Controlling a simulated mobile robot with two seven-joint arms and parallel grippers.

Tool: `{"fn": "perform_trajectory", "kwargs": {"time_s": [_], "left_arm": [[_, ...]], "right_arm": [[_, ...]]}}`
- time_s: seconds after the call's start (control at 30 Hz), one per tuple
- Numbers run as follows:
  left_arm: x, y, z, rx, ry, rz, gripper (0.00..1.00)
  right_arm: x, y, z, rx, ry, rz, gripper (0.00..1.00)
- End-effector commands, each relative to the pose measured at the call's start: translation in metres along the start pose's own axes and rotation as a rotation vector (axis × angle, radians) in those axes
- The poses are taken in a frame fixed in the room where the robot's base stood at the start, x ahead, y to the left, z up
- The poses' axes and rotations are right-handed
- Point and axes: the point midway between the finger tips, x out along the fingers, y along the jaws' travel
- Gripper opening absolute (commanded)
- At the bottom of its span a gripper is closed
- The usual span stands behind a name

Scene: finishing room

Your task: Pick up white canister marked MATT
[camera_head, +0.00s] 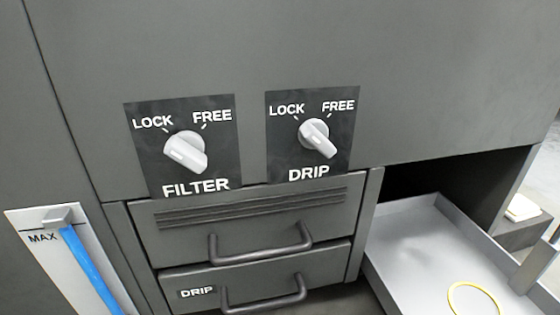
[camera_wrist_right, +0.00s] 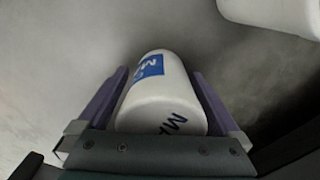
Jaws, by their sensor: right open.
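In the right wrist view, a white canister (camera_wrist_right: 160,97) lies between the two fingers of my right gripper (camera_wrist_right: 160,75). It has a blue patch with white lettering and dark letters starting "MA" near its close end; the rest of the word is cut off from sight. The fingers stand open, one on each side of the canister. I cannot tell whether either finger touches it. Neither the canister nor any gripper shows in the head view.
Another white rounded object (camera_wrist_right: 275,12) is at the upper right of the wrist view. The head view shows FILTER (camera_head: 186,150) and DRIP (camera_head: 316,136) knobs, two handled drawers (camera_head: 250,235), a blue-barred MAX gauge (camera_head: 75,262) and a grey tray (camera_head: 420,250) holding a yellow ring (camera_head: 452,297).

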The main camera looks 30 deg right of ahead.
Motion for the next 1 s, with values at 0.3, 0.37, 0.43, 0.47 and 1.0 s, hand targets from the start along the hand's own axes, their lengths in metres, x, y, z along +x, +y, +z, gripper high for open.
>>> {"fn": "perform_trajectory", "kwargs": {"time_s": [0.3, 0.37, 0.43, 0.47, 1.0], "left_arm": [[-0.0015, -0.0001, -0.0006, 0.0, 0.0, 0.0, 1.0], [-0.0015, -0.0001, -0.0006, 0.0, 0.0, 0.0, 1.0], [-0.0015, -0.0001, -0.0006, 0.0, 0.001, 0.0, 1.0], [-0.0015, -0.0001, -0.0006, 0.0, 0.001, 0.0, 1.0], [-0.0015, -0.0001, -0.0007, 0.0, 0.001, 0.0, 1.0]], "right_arm": [[-0.0016, -0.0002, -0.0002, 0.0, 0.0, -0.001, 0.84], [-0.0016, -0.0003, -0.0002, 0.0, 0.0, -0.001, 0.78], [-0.0016, -0.0003, -0.0002, 0.0, 0.0, -0.001, 0.7], [-0.0016, -0.0003, -0.0002, 0.0, 0.0, -0.001, 0.66], [-0.0014, -0.0001, -0.0001, 0.0, 0.0, 0.0, 0.06]]}}
